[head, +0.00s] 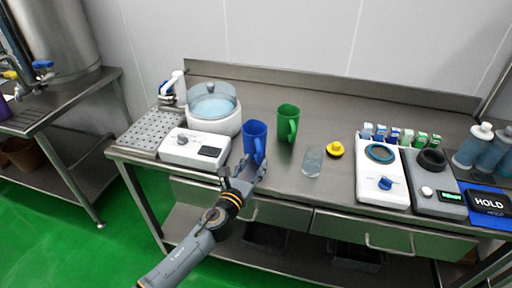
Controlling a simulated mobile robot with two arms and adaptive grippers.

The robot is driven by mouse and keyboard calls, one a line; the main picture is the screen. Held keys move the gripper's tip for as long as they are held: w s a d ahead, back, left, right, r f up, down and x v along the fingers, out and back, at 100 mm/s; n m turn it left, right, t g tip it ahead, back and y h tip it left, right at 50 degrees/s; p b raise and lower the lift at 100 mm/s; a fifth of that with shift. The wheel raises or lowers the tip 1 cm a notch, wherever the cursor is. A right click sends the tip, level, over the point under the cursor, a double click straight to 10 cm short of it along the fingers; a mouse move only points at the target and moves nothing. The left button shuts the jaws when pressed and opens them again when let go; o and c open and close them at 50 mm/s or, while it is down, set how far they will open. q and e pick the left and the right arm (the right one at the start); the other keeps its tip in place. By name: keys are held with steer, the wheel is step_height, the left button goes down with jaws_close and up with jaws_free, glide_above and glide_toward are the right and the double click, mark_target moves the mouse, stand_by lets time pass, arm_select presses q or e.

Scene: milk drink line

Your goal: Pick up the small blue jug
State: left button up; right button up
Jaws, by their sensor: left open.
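The small blue jug (254,138) stands upright on the steel table, left of the middle in the head view. Its handle is on its right front side. My left gripper (246,174) is open, just in front of the jug and low beside it. Its fingers point toward the jug's lower part, which they partly cover. I cannot tell whether a finger touches it. My right gripper is not in view.
A green jug (288,123) stands close behind right of the blue one. A clear glass (312,161) and a yellow item (335,149) are further right. A white device (195,149) stands close on the left. The table's front edge (290,196) is near my gripper.

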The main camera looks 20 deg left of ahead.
mark_target(258, 158)
arm_select(q)
steer(key=w, duration=0.5)
steer(key=shift+d+f, duration=0.3)
steer(key=shift+d, duration=0.05)
steer(key=shift+s, duration=0.1)
jaws_close()
steer(key=shift+r, duration=0.1)
